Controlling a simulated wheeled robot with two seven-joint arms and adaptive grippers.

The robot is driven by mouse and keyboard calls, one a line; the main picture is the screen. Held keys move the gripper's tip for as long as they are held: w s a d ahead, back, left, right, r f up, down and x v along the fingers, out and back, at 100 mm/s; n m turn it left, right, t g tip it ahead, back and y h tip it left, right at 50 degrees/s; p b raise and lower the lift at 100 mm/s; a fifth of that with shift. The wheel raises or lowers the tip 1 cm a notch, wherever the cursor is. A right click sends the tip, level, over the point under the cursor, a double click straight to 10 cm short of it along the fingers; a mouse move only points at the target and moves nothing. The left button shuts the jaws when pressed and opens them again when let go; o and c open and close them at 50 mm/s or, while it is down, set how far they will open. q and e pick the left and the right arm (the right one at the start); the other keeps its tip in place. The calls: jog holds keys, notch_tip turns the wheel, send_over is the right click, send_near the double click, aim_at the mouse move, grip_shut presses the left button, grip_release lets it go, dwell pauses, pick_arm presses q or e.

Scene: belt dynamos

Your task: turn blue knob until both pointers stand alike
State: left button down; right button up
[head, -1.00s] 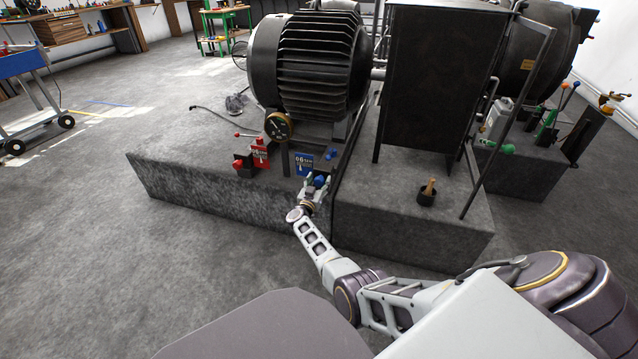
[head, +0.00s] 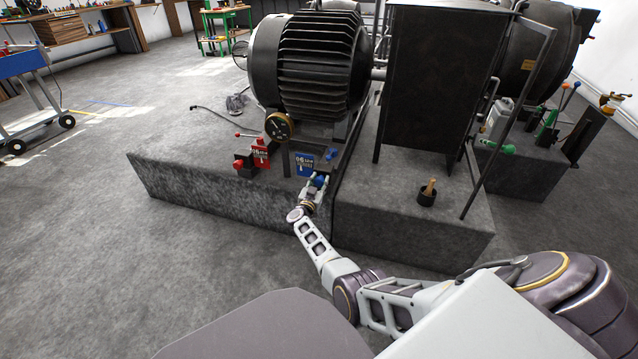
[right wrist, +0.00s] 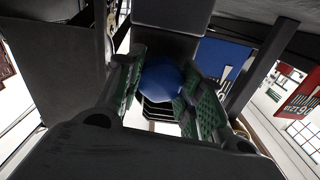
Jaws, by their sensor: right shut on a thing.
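The blue knob (head: 320,181) is at the front of the plinth, below a blue plate (head: 304,163). My right gripper (head: 316,186) is around it and shut on it. In the right wrist view the blue knob (right wrist: 161,80) sits between the two green-padded fingers of the right gripper (right wrist: 158,88). A round dial gauge (head: 278,126) stands to the left, in front of the motor; its pointer is too small to read surely. I cannot make out a second pointer. My left gripper is not in view.
A red plate (head: 260,152) with red handles stands left of the blue plate. A large dark finned motor (head: 318,62) is behind. A dark cabinet (head: 436,85) and a black pot with a wooden handle (head: 427,194) are to the right.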

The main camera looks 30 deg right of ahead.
jog(key=m, duration=0.4)
jog(key=shift+f+m, duration=0.1)
jog(key=shift+m, duration=0.2)
jog(key=m, duration=0.4)
jog(key=shift+s, duration=0.1)
jog(key=m, duration=0.8)
jog(key=shift+f+m, duration=0.1)
jog(key=shift+m, duration=0.3)
jog(key=m, duration=0.4)
jog(key=shift+f+m, duration=0.1)
jog(key=shift+m, duration=0.2)
jog(key=m, duration=0.3)
jog(key=shift+m, duration=0.4)
jog(key=m, duration=0.4)
jog(key=shift+m, duration=0.3)
jog(key=shift+a+m, duration=0.1)
jog(key=shift+m, duration=1.9)
jog(key=shift+f, duration=0.1)
